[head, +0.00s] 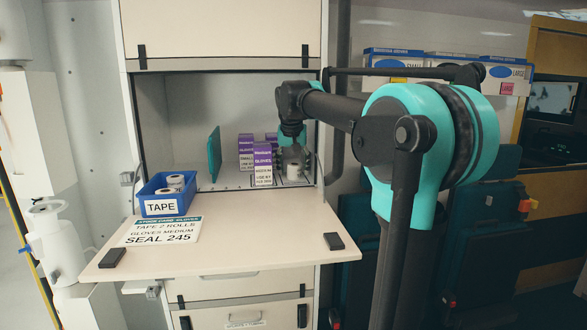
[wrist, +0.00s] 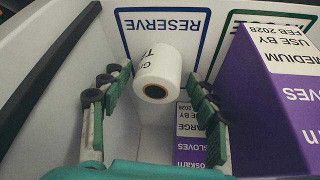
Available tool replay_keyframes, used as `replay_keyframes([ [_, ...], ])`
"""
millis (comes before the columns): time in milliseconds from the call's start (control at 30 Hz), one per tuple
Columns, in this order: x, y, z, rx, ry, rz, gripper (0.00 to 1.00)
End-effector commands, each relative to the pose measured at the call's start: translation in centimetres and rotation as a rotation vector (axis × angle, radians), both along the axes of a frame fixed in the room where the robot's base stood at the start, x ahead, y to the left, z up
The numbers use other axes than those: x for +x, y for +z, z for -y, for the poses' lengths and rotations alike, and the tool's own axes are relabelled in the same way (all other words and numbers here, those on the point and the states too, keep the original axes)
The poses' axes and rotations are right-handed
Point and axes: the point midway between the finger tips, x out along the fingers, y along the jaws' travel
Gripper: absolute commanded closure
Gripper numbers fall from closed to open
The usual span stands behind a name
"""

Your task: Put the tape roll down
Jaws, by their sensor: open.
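A white tape roll (head: 294,172) stands in the right part of the open cabinet compartment, just below my gripper (head: 291,155). In the wrist view the tape roll (wrist: 162,70) shows its dark core hole and some printing, beside a blue-bordered RESERVE label (wrist: 162,24). My gripper (wrist: 155,90) is open, with its green fingers spread on either side of the roll and a visible gap on both sides.
Purple and white glove boxes (head: 263,165) stand just left of the roll; one box (wrist: 270,100) is close to my right finger. A blue TAPE bin (head: 168,194) holds rolls on the fold-down shelf (head: 250,240), near a printed card (head: 160,231).

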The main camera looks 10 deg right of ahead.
Motion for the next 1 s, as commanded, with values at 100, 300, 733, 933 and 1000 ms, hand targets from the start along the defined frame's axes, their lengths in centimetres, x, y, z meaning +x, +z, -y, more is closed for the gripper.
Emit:
replay_keyframes([
  [100, 0.0, 0.1, 0.0, 0.0, 0.0, 0.0, 0.4],
  [300, -0.7, 2.0, -0.2, 0.0, 0.001, 0.0, 0.4],
  [733, -7.5, 4.9, -1.8, 0.0, 0.002, 0.0, 0.4],
  [933, -11.1, 4.9, -2.6, -0.001, 0.003, 0.0, 0.4],
  [1000, -12.0, 4.9, -2.9, 0.0, 0.002, -0.001, 0.4],
])
